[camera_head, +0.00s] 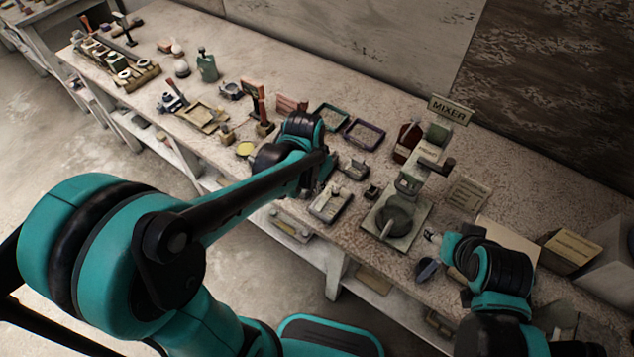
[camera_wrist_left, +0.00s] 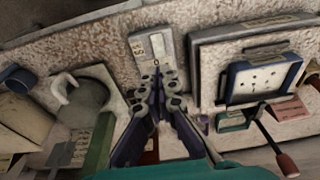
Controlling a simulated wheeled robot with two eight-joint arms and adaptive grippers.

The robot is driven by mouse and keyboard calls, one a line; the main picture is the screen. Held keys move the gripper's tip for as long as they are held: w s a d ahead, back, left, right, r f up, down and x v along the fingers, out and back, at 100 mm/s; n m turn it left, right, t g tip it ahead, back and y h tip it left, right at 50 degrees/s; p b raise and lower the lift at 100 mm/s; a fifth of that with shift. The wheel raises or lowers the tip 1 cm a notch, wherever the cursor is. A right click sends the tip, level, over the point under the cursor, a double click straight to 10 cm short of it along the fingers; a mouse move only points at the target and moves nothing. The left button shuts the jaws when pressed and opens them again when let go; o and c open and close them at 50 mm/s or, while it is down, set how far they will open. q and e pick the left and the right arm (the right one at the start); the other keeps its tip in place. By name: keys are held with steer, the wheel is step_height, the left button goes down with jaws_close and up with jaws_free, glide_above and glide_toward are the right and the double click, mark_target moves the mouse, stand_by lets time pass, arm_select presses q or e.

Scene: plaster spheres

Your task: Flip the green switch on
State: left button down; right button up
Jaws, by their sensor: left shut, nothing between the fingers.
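I cannot make out a clearly green switch. In the left wrist view a pale block (camera_wrist_left: 152,45) with dark lettering lies just beyond my left fingertips (camera_wrist_left: 158,78). The fingers are together with nothing between them; whether they touch the block I cannot tell. In the head view my left gripper (camera_head: 318,187) points down over the bench, partly hidden by its own arm, near a low grey box (camera_head: 331,204) and a small dark block (camera_head: 371,191). My right gripper (camera_head: 434,239) is beside the mixer's base, its fingers too small to read.
The grey-green mixer (camera_head: 410,185) stands right of my left gripper; its bowl shows in the left wrist view (camera_wrist_left: 82,96). A blue-framed panel (camera_wrist_left: 262,78) is on the other side. Two empty frames (camera_head: 363,134) lie behind. Several small items crowd the long bench (camera_head: 330,90).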

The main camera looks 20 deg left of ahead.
mark_target(322, 201)
arm_select(q)
steer(key=f+b, duration=0.1)
steer(key=f, duration=0.1)
steer(key=w+f+b, duration=0.1)
steer(key=f, duration=0.2)
steer(key=f+b, duration=0.1)
steer(key=f, duration=0.2)
steer(key=shift+w+d+f, duration=0.2)
steer(key=shift+w+d, duration=0.05)
steer(key=shift+w, duration=0.05)
